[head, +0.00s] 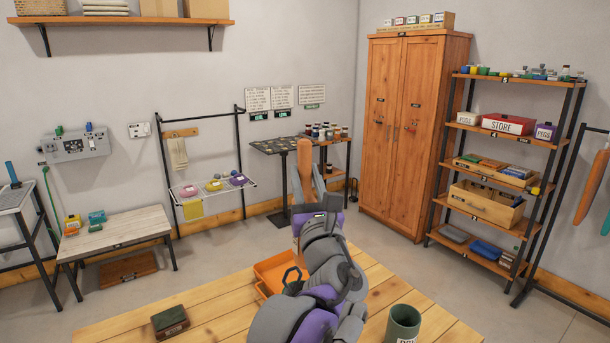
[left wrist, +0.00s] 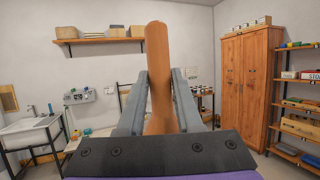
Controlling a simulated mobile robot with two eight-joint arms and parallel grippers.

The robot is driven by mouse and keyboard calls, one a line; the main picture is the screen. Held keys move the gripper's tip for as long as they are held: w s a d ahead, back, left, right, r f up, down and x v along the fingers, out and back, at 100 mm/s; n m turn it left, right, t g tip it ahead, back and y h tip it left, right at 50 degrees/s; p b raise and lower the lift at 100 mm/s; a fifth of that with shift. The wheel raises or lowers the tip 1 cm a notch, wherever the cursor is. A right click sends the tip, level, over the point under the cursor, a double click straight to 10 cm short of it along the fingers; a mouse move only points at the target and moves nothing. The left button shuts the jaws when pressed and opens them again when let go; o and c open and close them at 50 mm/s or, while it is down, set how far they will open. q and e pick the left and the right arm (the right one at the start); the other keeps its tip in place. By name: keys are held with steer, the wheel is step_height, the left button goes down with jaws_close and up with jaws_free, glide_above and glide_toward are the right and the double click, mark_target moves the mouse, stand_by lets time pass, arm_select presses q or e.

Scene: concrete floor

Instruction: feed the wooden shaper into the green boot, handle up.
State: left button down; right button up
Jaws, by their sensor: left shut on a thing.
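The wooden shaper (head: 305,158) is an orange-brown piece held upright above the table. My left gripper (head: 308,190) is shut on it. In the left wrist view the shaper (left wrist: 158,62) rises between the two grey fingers (left wrist: 160,95), its upper end clear above them. Its lower part is mostly hidden by my arm and gripper. A dark green, open-topped upright tube with a white label, seemingly the green boot (head: 403,324), stands at the table's front right, cut by the picture's edge. The shaper is apart from it, farther back and to the left. My right gripper is not in view.
The wooden table (head: 225,293) carries an orange tray (head: 268,267), partly behind my arm, and a small dark green and brown box (head: 170,321) at front left. Bare tabletop lies between the box and tray. A bench, wardrobe and shelf rack (head: 500,170) stand beyond.

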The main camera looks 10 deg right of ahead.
arm_select(q)
steer(key=shift+w+r, duration=0.1)
steer(key=shift+w, duration=0.05)
step_height(320, 180, down, 2)
steer(key=shift+w, duration=0.15)
steer(key=shift+s+f, duration=0.2)
steer(key=shift+f, duration=0.35)
steer(key=shift+w+f+b, duration=0.1)
steer(key=shift+f+b, duration=0.3)
steer(key=shift+f, duration=0.8)
steer(key=shift+f+b, duration=2.1)
steer(key=shift+f, duration=4.75)
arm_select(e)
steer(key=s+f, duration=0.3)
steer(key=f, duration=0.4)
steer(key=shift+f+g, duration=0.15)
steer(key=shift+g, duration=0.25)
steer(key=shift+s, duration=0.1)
